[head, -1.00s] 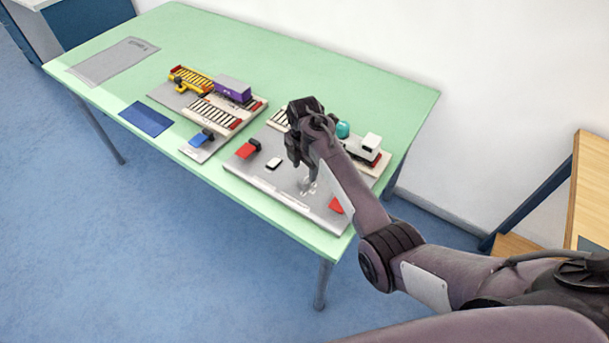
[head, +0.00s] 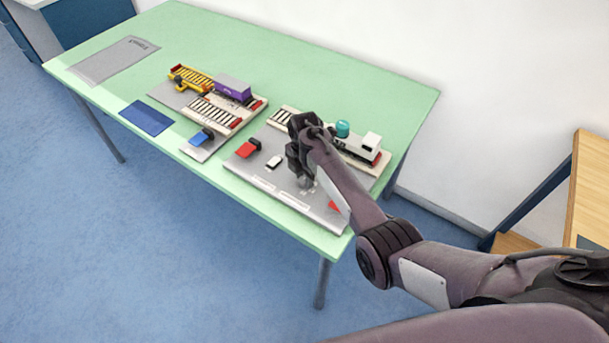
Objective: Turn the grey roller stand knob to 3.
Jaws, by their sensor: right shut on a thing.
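My right gripper (head: 304,178) points down over the front part of the grey board (head: 270,188) at the table's right end. It is shut on the small grey knob (head: 305,184), which shows only in part below the fingers. The knob's pointer and the number it faces are hidden or too small to read. My left gripper is not in view.
A red block (head: 247,149) and a white block (head: 274,163) stand on the board left of the gripper. A white engine with a teal part (head: 342,129) stands behind it. A purple wagon (head: 233,88) and yellow crane (head: 190,78) are further left.

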